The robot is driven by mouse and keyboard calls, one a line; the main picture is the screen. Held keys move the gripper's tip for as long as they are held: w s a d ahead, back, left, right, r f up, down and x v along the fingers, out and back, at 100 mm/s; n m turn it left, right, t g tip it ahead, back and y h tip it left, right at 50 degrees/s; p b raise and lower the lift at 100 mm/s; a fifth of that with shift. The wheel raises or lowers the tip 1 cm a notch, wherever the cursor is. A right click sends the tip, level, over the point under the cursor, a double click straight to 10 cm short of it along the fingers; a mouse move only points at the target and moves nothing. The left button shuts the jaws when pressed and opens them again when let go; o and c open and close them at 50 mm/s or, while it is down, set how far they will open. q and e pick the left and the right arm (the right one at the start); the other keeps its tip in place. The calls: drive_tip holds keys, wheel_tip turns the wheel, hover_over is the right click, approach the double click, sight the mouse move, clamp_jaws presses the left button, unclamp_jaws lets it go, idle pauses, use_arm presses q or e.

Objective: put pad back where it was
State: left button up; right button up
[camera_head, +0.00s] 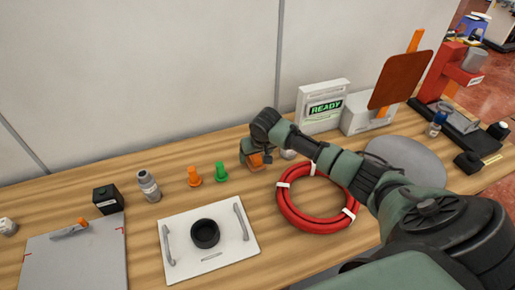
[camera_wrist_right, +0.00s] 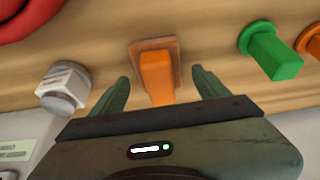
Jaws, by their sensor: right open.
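The pad (camera_wrist_right: 174,46) looks like a small brown square plate with an upright orange handle (camera_wrist_right: 157,75). It stands on the wooden table; in the head view its orange part (camera_head: 256,160) shows at my right gripper. My right gripper (camera_head: 250,155) is open, with one finger on each side of the orange handle and visible gaps to both in the right wrist view. Part of the pad is hidden behind the gripper in the head view. My left gripper is not in view.
A green peg (camera_head: 221,172) and an orange peg (camera_head: 194,177) stand left of the gripper. A grey-white knob (camera_wrist_right: 64,88) is close on its other side. A red hose ring (camera_head: 318,222) lies in front, right. A white plate with a black ring (camera_head: 205,234) lies front left.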

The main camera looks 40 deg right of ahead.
drive_tip(key=d+v, duration=0.1)
drive_tip(key=v, duration=1)
drive_tip(key=shift+a, duration=0.5)
drive_tip(key=shift+s+f, duration=0.1)
